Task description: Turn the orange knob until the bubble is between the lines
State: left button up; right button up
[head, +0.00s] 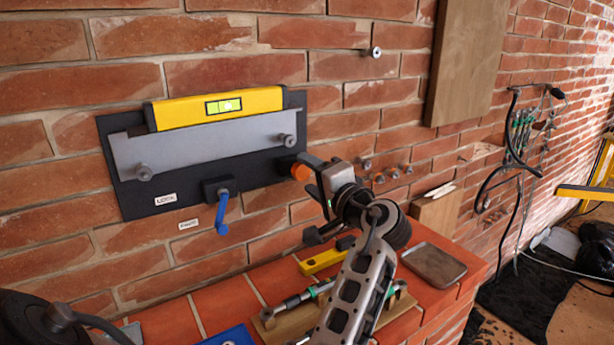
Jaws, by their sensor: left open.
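A black wall plate (120,195) on the brick wall bears a grey bracket (205,148) with a yellow spirit level (170,112) on it. The level's greenish vial (224,106) has a pale bubble; its place relative to the lines is too small to tell. The orange knob (299,172) sticks out at the plate's right edge. My left gripper (311,178) is open right at the knob, its fingers partly hiding it; I cannot tell whether they touch. A blue lever (222,213) hangs below the plate, near a LOCK label (166,199). My right gripper is not in view.
Below is a brick ledge with a yellow tool (322,261), green-banded tools on a wooden board, a blue item (229,337) and a grey tray (433,264). Several pegs stick out of the wall right of my gripper. A wooden board (470,55) hangs at upper right.

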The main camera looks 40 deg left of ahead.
pick_arm(q)
jog(key=b+v, duration=0.3)
jog(key=v, duration=1.1)
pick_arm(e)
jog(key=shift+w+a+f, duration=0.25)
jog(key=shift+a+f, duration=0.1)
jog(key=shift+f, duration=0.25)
